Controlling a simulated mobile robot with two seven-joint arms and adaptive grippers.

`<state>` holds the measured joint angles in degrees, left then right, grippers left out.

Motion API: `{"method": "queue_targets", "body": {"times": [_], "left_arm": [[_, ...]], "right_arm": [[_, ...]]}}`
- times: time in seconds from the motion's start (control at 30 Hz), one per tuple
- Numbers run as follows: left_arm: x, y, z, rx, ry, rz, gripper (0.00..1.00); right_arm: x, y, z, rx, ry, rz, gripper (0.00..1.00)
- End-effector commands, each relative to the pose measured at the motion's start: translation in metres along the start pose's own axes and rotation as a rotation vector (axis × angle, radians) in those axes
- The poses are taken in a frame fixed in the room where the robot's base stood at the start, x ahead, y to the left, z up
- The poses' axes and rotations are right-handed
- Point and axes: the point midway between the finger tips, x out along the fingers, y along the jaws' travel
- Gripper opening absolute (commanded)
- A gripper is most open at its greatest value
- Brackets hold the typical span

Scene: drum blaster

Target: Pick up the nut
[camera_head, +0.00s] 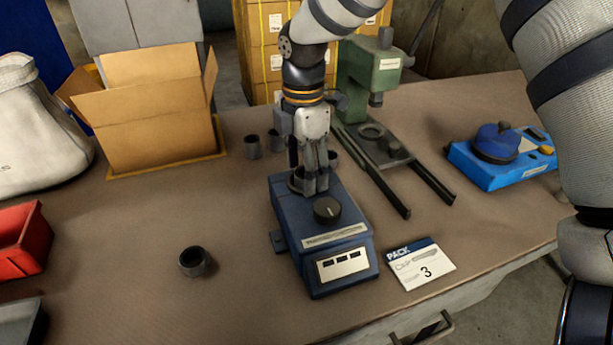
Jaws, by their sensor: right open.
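My right gripper (317,188) points down over the rear of a blue machine (335,243) with a black knob. Its fingers are open, with little gap visible between them. They are at a dark round holder (296,182) on the machine; whether a part sits between them is hidden. A dark hollow ring-like part (194,262) lies alone on the table, left of the machine. Similar dark grey parts (252,147) stand farther back, one partly behind the gripper (333,158). I cannot tell which of these is the nut. My left gripper is out of view.
A cardboard box (158,125) stands back left, a red bin (22,240) at the left edge. A green press (370,80) with dark rails is behind the machine. A blue device (500,155) is right, a card (422,264) in front.

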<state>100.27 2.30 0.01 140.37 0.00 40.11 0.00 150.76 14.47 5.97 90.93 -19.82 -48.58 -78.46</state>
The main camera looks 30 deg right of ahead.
Motion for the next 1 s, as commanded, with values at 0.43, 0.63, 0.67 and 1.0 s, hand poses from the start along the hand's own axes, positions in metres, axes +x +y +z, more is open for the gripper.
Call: {"method": "queue_targets", "body": {"times": [0.43,0.63,0.67,1.0], "left_arm": [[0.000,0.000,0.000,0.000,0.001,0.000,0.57],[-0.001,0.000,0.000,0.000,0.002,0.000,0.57],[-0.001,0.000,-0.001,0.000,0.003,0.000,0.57],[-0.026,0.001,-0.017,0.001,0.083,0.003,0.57]], "right_arm": [[-0.001,0.001,0.000,0.000,0.000,0.002,0.03],[-0.006,0.001,0.000,0.000,0.000,0.003,0.03],[-0.009,0.001,0.000,0.000,0.001,0.005,0.03],[-0.094,-0.036,-0.024,-0.003,0.001,0.020,0.03]]}}
